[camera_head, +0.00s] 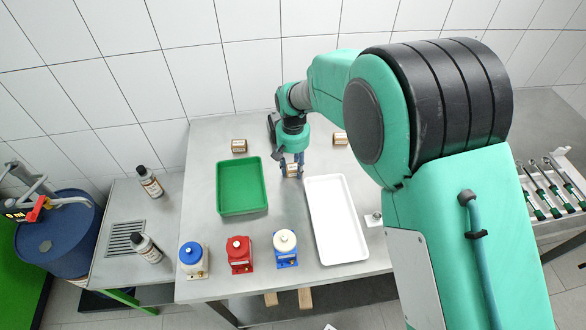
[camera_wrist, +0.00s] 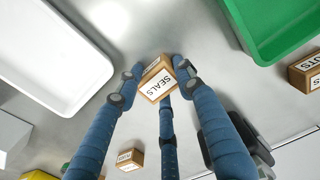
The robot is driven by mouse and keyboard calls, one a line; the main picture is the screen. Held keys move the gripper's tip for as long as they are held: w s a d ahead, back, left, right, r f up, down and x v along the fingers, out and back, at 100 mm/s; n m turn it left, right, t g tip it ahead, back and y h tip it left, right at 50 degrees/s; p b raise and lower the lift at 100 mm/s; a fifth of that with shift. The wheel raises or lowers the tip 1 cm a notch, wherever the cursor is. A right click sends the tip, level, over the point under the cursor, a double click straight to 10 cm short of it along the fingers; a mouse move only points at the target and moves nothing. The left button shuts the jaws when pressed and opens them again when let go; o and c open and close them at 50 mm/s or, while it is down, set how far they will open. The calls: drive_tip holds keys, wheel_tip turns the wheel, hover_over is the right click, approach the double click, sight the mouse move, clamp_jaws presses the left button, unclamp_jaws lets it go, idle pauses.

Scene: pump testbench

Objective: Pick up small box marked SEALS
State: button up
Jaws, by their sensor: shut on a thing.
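The small box marked SEALS (camera_wrist: 157,82) is brown with white labels. It sits between the fingertips of my gripper (camera_wrist: 155,80) in the wrist view, and the fingers are shut on it. In the head view the box (camera_head: 292,171) is at my gripper (camera_head: 291,165), between the green tray and the white tray. Whether the box touches the table I cannot tell. The fingers hide part of its sides.
A green tray (camera_head: 242,213) is left of the box and a white tray (camera_head: 335,253) is right. Similar small boxes stand behind, one at left (camera_head: 239,146) and one at right (camera_head: 340,139). Blue, red and white-topped pumps (camera_head: 239,254) line the front.

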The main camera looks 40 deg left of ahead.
sight(293, 166)
drive_tip(key=shift+r, duration=0.15)
drive_tip(key=shift+r, duration=0.6)
wheel_tip(293, 166, up, 2)
drive_tip(key=shift+r+p, duration=0.15)
drive_tip(key=shift+p, duration=0.45)
drive_tip(key=s+d, duration=0.3)
drive_tip(key=d, duration=0.1)
drive_tip(key=s+d+p, duration=0.1)
drive_tip(key=s+d, duration=0.2)
drive_tip(key=d, duration=0.1)
drive_tip(key=s+d+r, duration=0.1)
drive_tip(key=s+d, duration=0.3)
drive_tip(key=shift+s+d+r+p, duration=0.1)
drive_tip(key=shift+d+p, duration=0.05)
drive_tip(key=shift+p, duration=0.25)
